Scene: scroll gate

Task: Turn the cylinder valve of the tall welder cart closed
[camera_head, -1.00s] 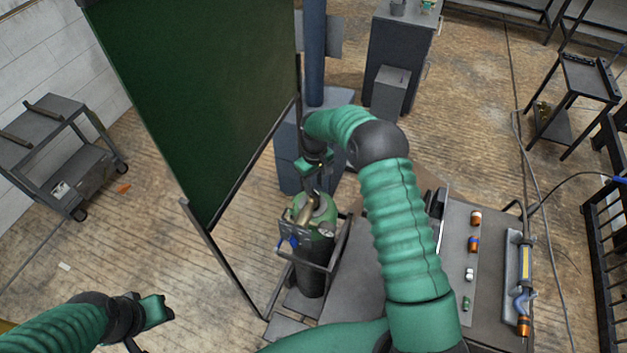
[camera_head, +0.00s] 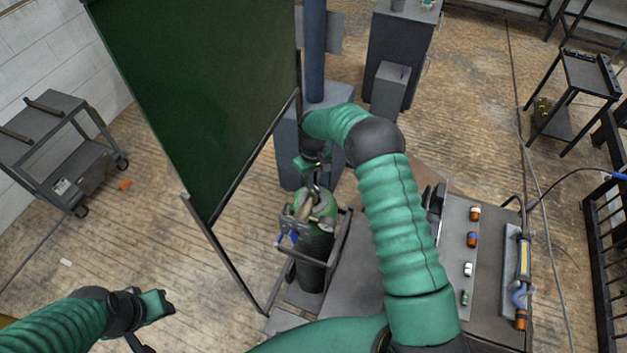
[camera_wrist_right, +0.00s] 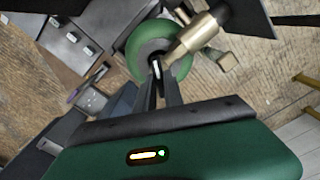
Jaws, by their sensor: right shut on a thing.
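The gas cylinder (camera_head: 318,246) has a green shoulder and dark body and stands upright in the cart's frame (camera_head: 341,240). My right gripper (camera_head: 316,186) reaches down from above onto the cylinder's top. In the right wrist view its fingers (camera_wrist_right: 163,78) are close together at the valve, above the green cylinder top (camera_wrist_right: 137,44), and are shut on the valve. The valve's handle is mostly hidden by the fingers. A brass fitting (camera_wrist_right: 194,36) sticks out beside them. My left gripper (camera_head: 161,306) is at the lower left, away from the cart; its jaw gap is unclear.
A dark green welding screen (camera_head: 200,90) stands just left of the cylinder. The cart's grey top (camera_head: 455,245) lies to the right, with several small knobs and a torch (camera_head: 523,262). A shelf cart (camera_head: 50,135) stands at the far left.

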